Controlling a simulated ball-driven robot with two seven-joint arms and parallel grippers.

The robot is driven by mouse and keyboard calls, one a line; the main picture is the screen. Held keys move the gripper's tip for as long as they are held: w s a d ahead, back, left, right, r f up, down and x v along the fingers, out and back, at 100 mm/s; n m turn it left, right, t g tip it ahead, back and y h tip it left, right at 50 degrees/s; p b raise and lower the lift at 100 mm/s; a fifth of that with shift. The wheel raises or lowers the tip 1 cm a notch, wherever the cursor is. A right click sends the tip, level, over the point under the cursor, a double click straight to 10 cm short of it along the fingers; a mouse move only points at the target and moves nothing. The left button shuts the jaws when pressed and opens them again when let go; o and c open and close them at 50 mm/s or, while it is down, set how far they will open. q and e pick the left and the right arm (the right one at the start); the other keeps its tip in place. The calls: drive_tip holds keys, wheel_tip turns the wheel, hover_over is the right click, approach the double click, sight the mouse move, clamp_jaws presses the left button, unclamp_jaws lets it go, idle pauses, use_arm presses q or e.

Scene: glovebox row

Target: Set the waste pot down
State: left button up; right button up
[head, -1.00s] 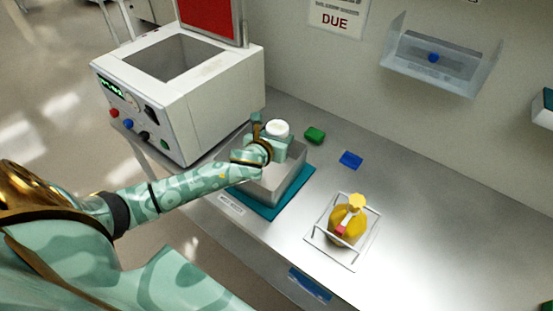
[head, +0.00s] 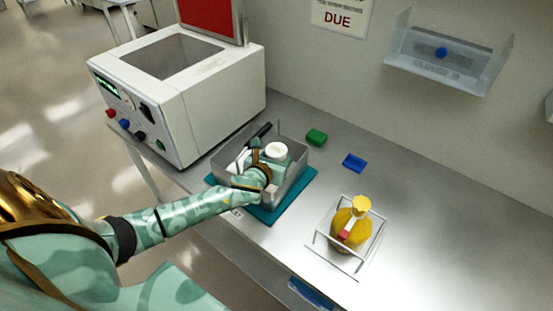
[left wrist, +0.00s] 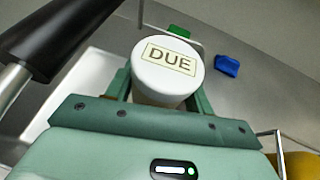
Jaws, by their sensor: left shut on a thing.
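The waste pot is a small pot with a white lid (head: 276,150). In the left wrist view, its lid (left wrist: 170,62) reads "DUE". My left gripper (head: 268,164) is shut on the pot, with green fingers on both sides of it in the left wrist view (left wrist: 163,92). The pot is upright at or over the grey metal tray (head: 301,170); its base is hidden, so I cannot tell whether it touches the tray floor. The tray stands on a teal mat (head: 296,194). My right gripper is not in view.
A black-handled tool (head: 262,132) leans in the tray. A white machine (head: 190,100) stands to the left. A green block (head: 316,137) and a blue block (head: 354,162) lie behind. A yellow bottle (head: 350,222) sits in a wire rack. The bench at right is clear.

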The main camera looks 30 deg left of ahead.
use_arm(q)
drive_tip(key=shift+s+d+f, duration=0.1)
drive_tip(key=shift+s+f, duration=0.1)
drive_tip(key=shift+f, duration=0.45)
drive_tip(key=o, duration=0.8)
drive_tip(key=shift+f, duration=0.1)
drive_tip(key=shift+c, duration=0.2)
drive_tip(key=shift+s+f, duration=0.1)
drive_tip(key=shift+r, duration=0.25)
drive_tip(key=shift+w+r, duration=0.2)
drive_tip(key=shift+r, duration=0.4)
drive_tip(key=p+v, duration=0.3)
drive_tip(key=v, duration=0.9)
drive_tip(key=shift+p, duration=0.4)
